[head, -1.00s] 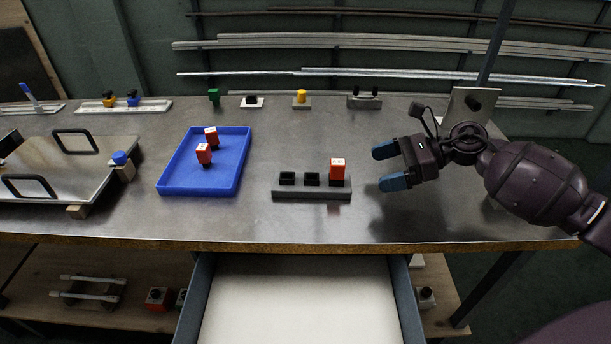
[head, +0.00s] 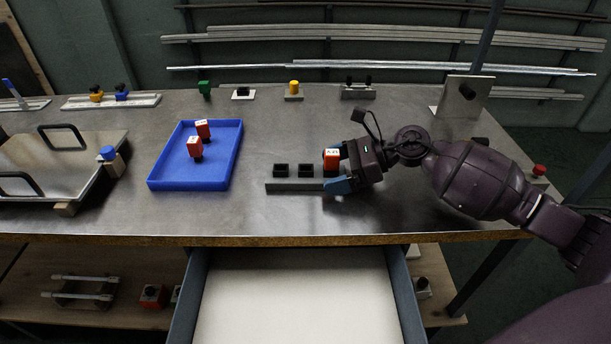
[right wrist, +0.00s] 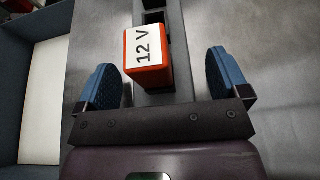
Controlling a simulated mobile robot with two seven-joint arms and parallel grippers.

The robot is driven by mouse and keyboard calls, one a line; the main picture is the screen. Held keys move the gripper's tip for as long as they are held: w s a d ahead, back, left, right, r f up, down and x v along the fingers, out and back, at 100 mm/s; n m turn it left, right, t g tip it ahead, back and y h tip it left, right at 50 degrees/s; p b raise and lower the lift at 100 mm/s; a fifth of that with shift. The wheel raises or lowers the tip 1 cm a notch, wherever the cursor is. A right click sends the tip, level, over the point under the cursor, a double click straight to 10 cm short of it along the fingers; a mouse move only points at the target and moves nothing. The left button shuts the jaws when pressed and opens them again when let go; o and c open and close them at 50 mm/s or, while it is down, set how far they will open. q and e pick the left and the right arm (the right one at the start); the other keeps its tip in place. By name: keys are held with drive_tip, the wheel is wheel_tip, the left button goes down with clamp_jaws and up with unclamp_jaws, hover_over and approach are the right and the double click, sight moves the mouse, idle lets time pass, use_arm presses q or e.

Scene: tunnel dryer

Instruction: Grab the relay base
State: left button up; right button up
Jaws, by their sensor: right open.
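The relay base (head: 287,187) is a dark grey bar on the metal bench, with black sockets (head: 305,171) along its top. A red relay (head: 331,156) with a white top stands at its right end. In the right wrist view the relay (right wrist: 147,58) reads "12 V", and the grey base (right wrist: 176,22) runs away beneath it. My right gripper (head: 339,170) is open at the right end of the base. Its blue fingers stand on either side of the base and relay, with gaps visible in the right wrist view (right wrist: 165,80). My left gripper is out of view.
A blue tray (head: 230,170) with two red relays (head: 195,147) stands left of the base. A metal plate with black handles (head: 60,137) is farther left. An open drawer (head: 300,290) juts out below the bench front. Small fixtures line the back.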

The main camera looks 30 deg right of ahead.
drive_tip(key=c, duration=1)
drive_tip(key=shift+c, duration=0.6)
drive_tip(key=shift+r, duration=0.15)
